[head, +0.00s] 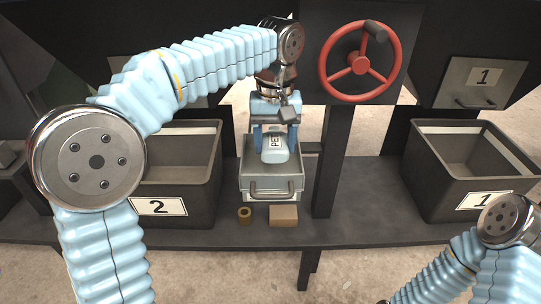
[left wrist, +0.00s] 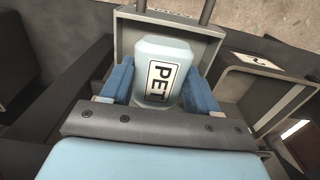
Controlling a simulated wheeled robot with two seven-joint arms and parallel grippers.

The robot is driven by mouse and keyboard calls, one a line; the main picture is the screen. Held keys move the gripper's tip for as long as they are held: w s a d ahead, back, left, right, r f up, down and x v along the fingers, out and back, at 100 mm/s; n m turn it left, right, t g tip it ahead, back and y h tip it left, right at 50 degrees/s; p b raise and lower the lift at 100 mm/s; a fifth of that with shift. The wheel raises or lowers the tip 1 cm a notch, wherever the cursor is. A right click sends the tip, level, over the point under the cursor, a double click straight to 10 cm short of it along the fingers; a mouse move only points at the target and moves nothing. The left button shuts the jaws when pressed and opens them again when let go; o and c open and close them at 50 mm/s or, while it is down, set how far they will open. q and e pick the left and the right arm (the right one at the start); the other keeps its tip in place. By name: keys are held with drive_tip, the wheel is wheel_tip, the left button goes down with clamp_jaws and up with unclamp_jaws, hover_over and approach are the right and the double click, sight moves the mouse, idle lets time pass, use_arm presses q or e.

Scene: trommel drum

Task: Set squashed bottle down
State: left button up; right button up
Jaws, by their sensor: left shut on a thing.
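The squashed bottle (head: 272,155) is pale blue-white with a "PET" label. In the head view it is over a grey metal tray (head: 272,188) with a front handle; I cannot tell whether it touches the tray's floor. My left gripper (head: 272,137) comes down from above, shut on the bottle, with one blue finger on each side. The left wrist view shows the bottle (left wrist: 178,58) between the blue fingers (left wrist: 160,85), with the tray's rim (left wrist: 165,20) beyond it. My right arm shows at the lower right of the head view, but its gripper is out of sight.
A dark bin labelled 2 (head: 165,208) stands left of the tray, and a bin labelled 1 (head: 480,201) stands at the right. A red handwheel (head: 360,65) is above right, on a dark post.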

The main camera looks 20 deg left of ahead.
sight(271, 168)
use_arm(q)
drive_tip(key=shift+w+a+f, duration=0.3)
drive_tip(key=shift+w+f, duration=0.1)
drive_tip(key=shift+f, duration=0.2)
drive_tip(key=f, duration=0.2)
drive_tip(key=w+f, duration=0.1)
drive_tip(key=f, duration=0.1)
drive_tip(key=shift+a, duration=0.4)
drive_tip(key=shift+f, duration=0.35)
drive_tip(key=shift+f+b, duration=0.1)
drive_tip(key=shift+b, duration=0.25)
drive_tip(key=o, duration=1.1)
wheel_tip(271, 168, up, 12)
drive_tip(key=p, duration=0.2)
drive_tip(key=shift+p, duration=0.4)
